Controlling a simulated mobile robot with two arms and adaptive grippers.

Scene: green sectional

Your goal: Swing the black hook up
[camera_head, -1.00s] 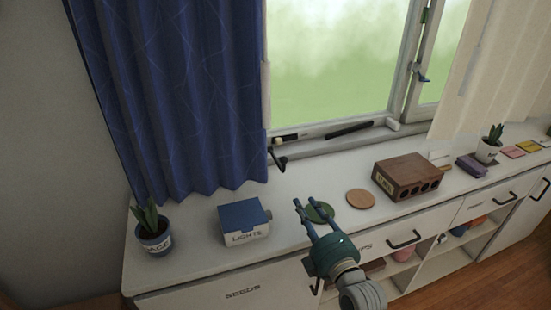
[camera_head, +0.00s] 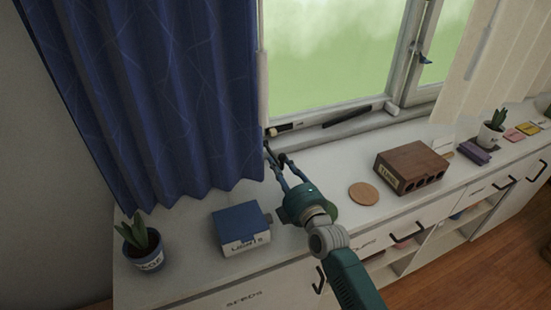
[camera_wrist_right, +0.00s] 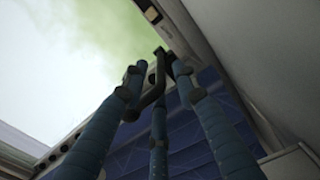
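The black hook (camera_head: 281,158) hangs at the lower left corner of the window frame, beside the blue curtain's edge. In the head view it is partly hidden by the fingers of my right gripper (camera_head: 276,165), which reach up to it from the front. In the right wrist view, the hook (camera_wrist_right: 152,97) shows as a dark bent bar between the spread blue fingers of my right gripper (camera_wrist_right: 157,85). The fingers are apart and do not look closed on it. Whether any finger touches it, I cannot tell. My left gripper is not in view.
The blue curtain (camera_head: 150,100) hangs close to the left of the hook. A blue-lidded box (camera_head: 240,222) and a potted plant (camera_head: 142,252) stand on the left of the cabinet top. A round cork coaster (camera_head: 363,194) and a brown brick block (camera_head: 412,165) are to the right.

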